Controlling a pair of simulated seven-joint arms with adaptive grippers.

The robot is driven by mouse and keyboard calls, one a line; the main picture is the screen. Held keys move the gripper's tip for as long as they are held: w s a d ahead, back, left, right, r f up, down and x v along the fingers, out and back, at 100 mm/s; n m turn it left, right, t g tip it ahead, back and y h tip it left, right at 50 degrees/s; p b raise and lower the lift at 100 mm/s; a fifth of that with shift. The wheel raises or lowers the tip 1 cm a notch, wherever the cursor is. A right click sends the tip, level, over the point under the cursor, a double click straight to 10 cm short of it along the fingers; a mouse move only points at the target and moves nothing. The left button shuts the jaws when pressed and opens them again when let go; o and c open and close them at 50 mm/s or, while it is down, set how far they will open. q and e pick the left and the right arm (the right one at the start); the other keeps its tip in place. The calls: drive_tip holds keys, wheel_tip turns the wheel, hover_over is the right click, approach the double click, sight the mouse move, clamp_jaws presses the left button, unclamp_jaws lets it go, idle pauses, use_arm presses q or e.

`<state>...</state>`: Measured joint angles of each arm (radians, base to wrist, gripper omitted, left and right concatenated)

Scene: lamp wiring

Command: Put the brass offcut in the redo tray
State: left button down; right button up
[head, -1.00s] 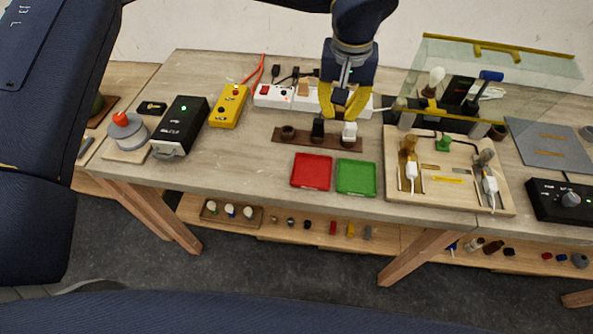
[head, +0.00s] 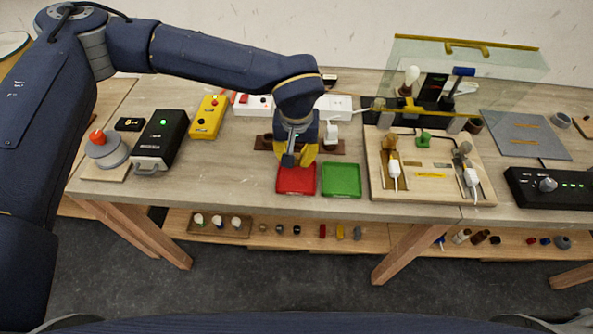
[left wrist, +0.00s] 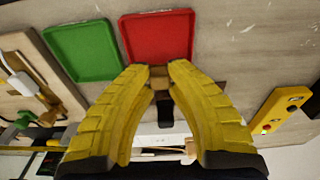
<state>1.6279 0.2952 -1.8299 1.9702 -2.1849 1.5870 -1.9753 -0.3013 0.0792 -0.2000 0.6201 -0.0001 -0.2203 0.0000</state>
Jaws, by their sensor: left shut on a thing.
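My left gripper (head: 297,160) is in front of the dark socket strip, over the back edge of the red tray (head: 296,181). In the left wrist view its yellow fingertips (left wrist: 159,76) are closed on a small tan-brown block, the brass offcut (left wrist: 158,83). The offcut is hidden in the head view. The red tray (left wrist: 157,36) lies just beyond the fingertips in the wrist view and looks empty. The green tray (head: 341,180) sits to its right, also empty. No label shows on either tray. My right gripper is out of view.
A wooden lamp board (head: 427,188) stands to the right, a yellow button box (head: 209,117) to the left. Bare tabletop lies left of the red tray.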

sight(297, 177)
use_arm(q)
drive_tip(key=shift+f, duration=3.3)
drive_tip(key=shift+f, duration=0.1)
drive_tip(key=c, duration=1.3)
unclamp_jaws()
drive_tip(key=r, duration=0.8)
drive_tip(key=s+r, duration=0.1)
drive_tip(key=r, duration=0.3)
drive_tip(key=shift+r, duration=0.1)
